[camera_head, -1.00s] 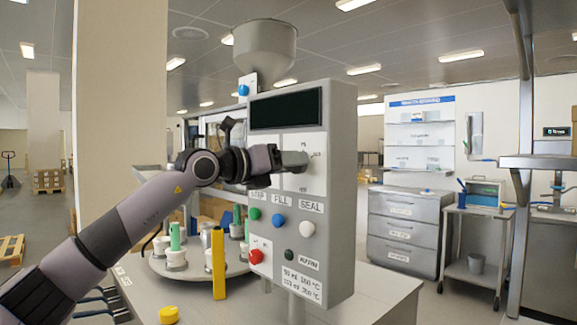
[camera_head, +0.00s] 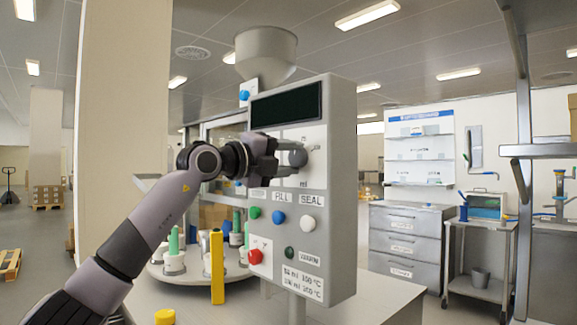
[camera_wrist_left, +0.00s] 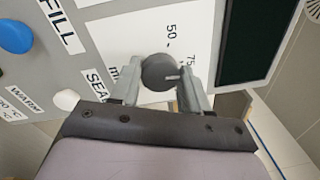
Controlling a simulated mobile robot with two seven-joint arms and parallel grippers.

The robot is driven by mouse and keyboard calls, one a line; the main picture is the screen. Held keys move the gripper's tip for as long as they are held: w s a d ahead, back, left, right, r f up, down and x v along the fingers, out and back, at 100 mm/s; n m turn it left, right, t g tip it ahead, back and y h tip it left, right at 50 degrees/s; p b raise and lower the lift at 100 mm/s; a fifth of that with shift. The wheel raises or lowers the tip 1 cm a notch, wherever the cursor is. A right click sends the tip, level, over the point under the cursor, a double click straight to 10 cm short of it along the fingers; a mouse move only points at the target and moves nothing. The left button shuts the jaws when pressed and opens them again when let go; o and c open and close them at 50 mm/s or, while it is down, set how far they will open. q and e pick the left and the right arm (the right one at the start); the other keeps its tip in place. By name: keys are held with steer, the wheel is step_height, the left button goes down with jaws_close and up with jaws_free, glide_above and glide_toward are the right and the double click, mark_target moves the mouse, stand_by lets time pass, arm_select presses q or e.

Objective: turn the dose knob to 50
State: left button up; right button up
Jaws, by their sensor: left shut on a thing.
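The dose knob is a round dark grey knob (camera_head: 297,157) on the white dial plate of the control panel (camera_head: 340,215). My left gripper (camera_head: 288,158) is shut on the dose knob. In the left wrist view its two fingers (camera_wrist_left: 158,88) stand on either side of the knob (camera_wrist_left: 155,70). A pale mark on the knob points to the right of that picture. The printed 50 (camera_wrist_left: 171,32) stands above the knob there, and the 75 (camera_wrist_left: 192,60) at its upper right, partly hidden by a finger. My right gripper is not in view.
Below the dial are a green button (camera_head: 254,212), a blue button (camera_head: 279,217), a white button (camera_head: 308,223) and a red button (camera_head: 255,256). The dark display (camera_head: 286,106) is above it. A yellow post (camera_head: 217,268) stands before the round table at the left.

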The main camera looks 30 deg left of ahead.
arm_select(q)
steer(key=n+b, duration=0.1)
steer(key=n, duration=0.2)
steer(key=n+b, duration=0.1)
steer(key=n, duration=0.2)
steer(key=shift+d+f+n+y+b, duration=0.1)
steer(key=shift+f+n+y+b, duration=0.1)
steer(key=shift+n+y+b, duration=0.2)
steer(key=n+b, duration=0.1)
steer(key=n, duration=0.2)
steer(key=shift+n, duration=0.4)
steer(key=shift+n+t+y+b, duration=0.3)
steer(key=shift+n+y+b, duration=0.1)
steer(key=shift+n, duration=1.1)
steer(key=o, duration=1.1)
steer(key=shift+c, duration=0.2)
steer(key=shift+s, duration=0.15)
